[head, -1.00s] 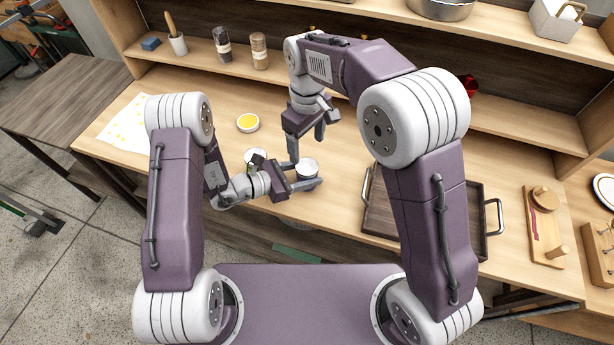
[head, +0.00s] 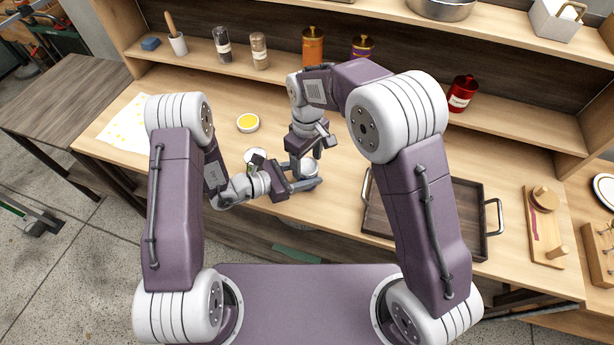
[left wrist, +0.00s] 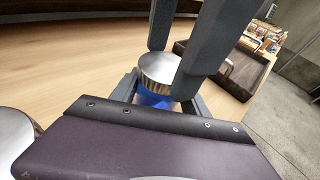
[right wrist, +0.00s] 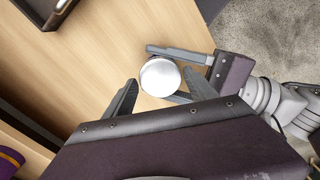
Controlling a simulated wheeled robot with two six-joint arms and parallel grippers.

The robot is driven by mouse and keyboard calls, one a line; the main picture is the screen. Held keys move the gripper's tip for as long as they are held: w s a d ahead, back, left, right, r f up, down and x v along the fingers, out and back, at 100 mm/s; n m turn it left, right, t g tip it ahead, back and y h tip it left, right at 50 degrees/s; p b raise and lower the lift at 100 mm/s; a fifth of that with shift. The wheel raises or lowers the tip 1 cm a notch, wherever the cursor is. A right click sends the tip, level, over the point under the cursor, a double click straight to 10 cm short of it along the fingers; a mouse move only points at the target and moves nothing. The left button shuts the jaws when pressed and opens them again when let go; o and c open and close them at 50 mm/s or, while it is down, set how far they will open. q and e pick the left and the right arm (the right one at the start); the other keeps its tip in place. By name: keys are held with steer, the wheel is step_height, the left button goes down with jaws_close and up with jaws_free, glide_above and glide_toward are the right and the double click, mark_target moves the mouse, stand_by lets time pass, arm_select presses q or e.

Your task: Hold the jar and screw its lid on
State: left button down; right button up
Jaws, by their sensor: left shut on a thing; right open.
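The jar has a blue body (left wrist: 152,99) and a silver, ridged-edge lid (left wrist: 160,68) resting on its top. It stands upright near the table's front edge. How tightly the lid is seated cannot be told. My left gripper (head: 308,184) is shut on the jar's body from the side, below the lid. My right gripper (head: 308,160) points down over the jar, open. In the right wrist view its fingers (right wrist: 160,92) lie on either side of the lid, with a gap visible. Most of the jar's body is hidden by the left fingers.
A pale round item (head: 254,156) lies close behind my left wrist. A dish of yellow filling (head: 248,122) stands farther back. A dark tray (head: 428,240) with metal handles is to the right. Canisters, including an orange one (head: 313,48), line the back shelf.

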steer(key=shift+f, duration=0.4)
steer(key=c, duration=1.2)
steer(key=shift+m, duration=0.8)
steer(key=shift+c, duration=0.3)
steer(key=o, duration=1.5)
steer(key=shift+o, duration=0.2)
steer(key=shift+r, duration=2.3)
